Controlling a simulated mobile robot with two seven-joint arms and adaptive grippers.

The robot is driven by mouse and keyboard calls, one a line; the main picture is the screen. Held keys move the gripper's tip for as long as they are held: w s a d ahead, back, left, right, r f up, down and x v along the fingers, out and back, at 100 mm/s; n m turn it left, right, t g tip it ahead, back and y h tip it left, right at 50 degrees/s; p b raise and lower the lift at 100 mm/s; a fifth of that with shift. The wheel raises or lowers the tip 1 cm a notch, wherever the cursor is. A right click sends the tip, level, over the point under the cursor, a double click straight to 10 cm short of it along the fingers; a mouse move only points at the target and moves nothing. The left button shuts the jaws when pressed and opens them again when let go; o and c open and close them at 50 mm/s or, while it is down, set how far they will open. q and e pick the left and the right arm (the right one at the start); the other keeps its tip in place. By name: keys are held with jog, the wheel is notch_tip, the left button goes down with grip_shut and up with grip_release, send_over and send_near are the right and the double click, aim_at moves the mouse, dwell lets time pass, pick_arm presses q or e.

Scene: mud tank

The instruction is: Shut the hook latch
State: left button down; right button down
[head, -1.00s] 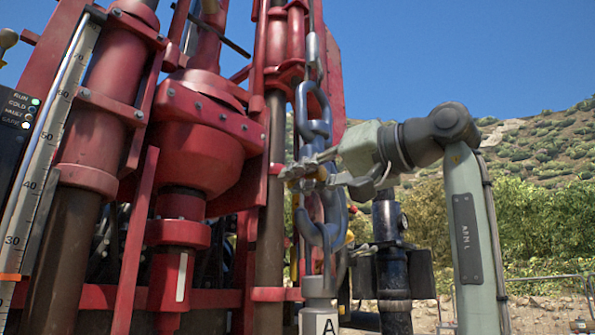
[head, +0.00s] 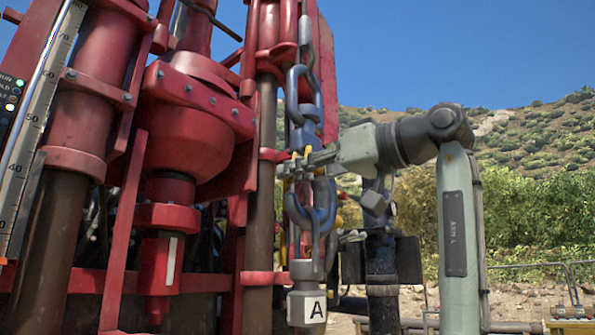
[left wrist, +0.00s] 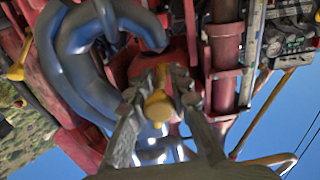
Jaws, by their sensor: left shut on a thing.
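A large blue-grey hook (head: 310,218) hangs below a chain link (head: 303,95) of the same colour. A block marked "A" (head: 307,306) hangs under it. My left gripper (head: 287,170) is at the upper part of the hook, with its fingers pointing left. In the left wrist view its fingers (left wrist: 158,95) are closed around a small yellow piece (left wrist: 157,106), and the curved blue-grey metal (left wrist: 85,45) is close by at the upper left. The gripper and its wrist partly hide the hook's throat, so I cannot tell how the latch sits. My right gripper is not in view.
A red drilling rig (head: 200,110) with columns and a scale (head: 38,120) fills the left side, close to the gripper. A black post (head: 381,270) stands behind the hook to the right. Open sky and a hillside (head: 520,140) lie beyond.

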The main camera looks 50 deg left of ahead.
pick_arm(q)
jog(key=c, duration=1.5)
grip_release()
jog(key=d, duration=0.4)
jog(key=w+d, duration=0.1)
jog(key=d, duration=0.7)
jog(key=shift+w, duration=0.2)
jog(key=shift+f, duration=0.1)
